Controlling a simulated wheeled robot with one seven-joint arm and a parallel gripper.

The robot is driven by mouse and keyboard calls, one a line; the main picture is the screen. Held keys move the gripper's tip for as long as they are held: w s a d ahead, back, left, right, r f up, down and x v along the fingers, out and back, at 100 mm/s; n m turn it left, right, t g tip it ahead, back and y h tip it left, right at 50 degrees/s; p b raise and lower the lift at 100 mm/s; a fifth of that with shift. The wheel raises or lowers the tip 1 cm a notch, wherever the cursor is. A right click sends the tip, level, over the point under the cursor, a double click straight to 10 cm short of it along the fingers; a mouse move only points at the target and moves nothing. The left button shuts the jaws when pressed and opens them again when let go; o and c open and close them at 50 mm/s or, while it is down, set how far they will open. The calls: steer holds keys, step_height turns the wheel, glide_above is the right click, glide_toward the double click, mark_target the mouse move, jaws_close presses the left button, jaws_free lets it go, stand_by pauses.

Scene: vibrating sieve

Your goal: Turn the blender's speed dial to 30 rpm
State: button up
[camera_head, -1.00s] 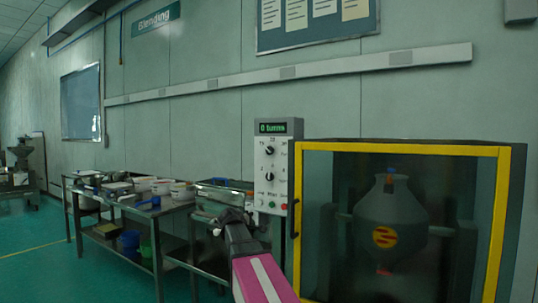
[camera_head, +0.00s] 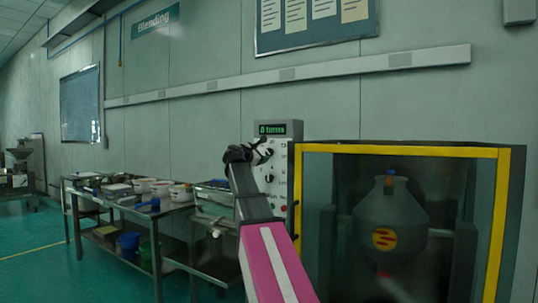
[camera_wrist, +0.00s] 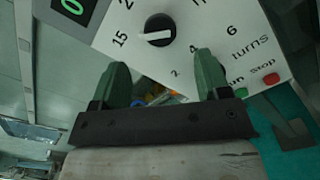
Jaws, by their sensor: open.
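The blender's control panel (camera_head: 282,195) is pale, with a green-lit display (camera_head: 273,129) on top. Its lower dial (camera_head: 270,177) shows in the head view. My gripper (camera_head: 262,150) is in front of the upper part of the panel and covers much of the upper dial. In the wrist view, a round black dial (camera_wrist: 157,30) has a white pointer bar lying roughly toward the 15 mark. My gripper (camera_wrist: 162,64) is open there, its two green fingertips apart. The dial appears above the gap between them, and I see no contact.
Green and red buttons (camera_wrist: 270,79) sit on the panel near the right finger. The yellow-framed enclosure (camera_head: 400,149) with a grey blender vessel (camera_head: 391,215) stands right of the panel. Metal tables (camera_head: 150,212) with containers stand on the left.

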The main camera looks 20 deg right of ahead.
mark_target(268, 153)
steer(key=x, duration=0.8)
steer(key=c, duration=0.9)
